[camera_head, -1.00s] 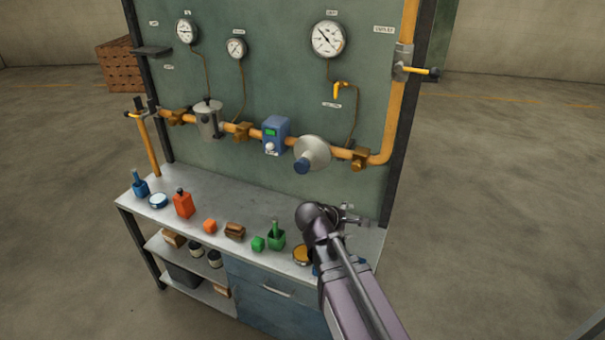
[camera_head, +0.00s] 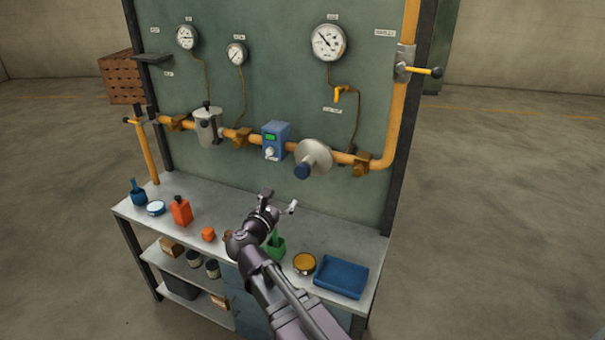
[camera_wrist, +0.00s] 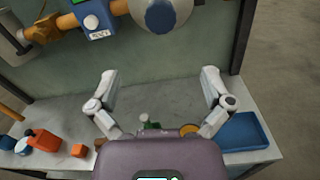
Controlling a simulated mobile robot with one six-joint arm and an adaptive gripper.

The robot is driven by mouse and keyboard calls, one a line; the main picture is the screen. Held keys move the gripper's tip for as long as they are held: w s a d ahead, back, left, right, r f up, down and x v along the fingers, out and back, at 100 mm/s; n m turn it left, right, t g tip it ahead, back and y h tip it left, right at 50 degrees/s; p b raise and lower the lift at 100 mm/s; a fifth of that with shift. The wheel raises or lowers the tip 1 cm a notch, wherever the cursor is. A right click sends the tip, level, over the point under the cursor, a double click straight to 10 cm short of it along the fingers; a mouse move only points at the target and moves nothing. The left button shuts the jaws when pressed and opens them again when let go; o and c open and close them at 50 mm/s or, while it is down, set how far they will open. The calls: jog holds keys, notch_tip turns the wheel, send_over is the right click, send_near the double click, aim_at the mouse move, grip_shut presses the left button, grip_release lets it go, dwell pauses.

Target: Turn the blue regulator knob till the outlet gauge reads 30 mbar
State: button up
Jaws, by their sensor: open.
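The blue regulator knob (camera_head: 302,171) sits under the round silver regulator body (camera_head: 315,154) on the orange pipe. In the wrist view the knob (camera_wrist: 166,14) shows at the top, in front of the silver disc and cut by the frame edge. The large gauge (camera_head: 329,42) at the upper right of the panel has a white dial; its needle points to the upper left, and its numbers are too small to read. My gripper (camera_head: 279,200) is open and empty, below and left of the knob and apart from it. Its spread fingers (camera_wrist: 160,88) show in the wrist view.
Two smaller gauges (camera_head: 187,37) (camera_head: 236,54) hang at left. A blue meter (camera_head: 275,141) is left of the regulator; a yellow-handled valve (camera_head: 420,71) is at right.

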aim_at(300, 174)
jog(key=shift+w+d, duration=0.1)
jog(key=shift+w, duration=0.05)
jog(key=x, duration=1.3)
jog(key=shift+w+f, duration=0.1)
jog(key=shift+w, duration=0.15)
jog(key=c, duration=1.1)
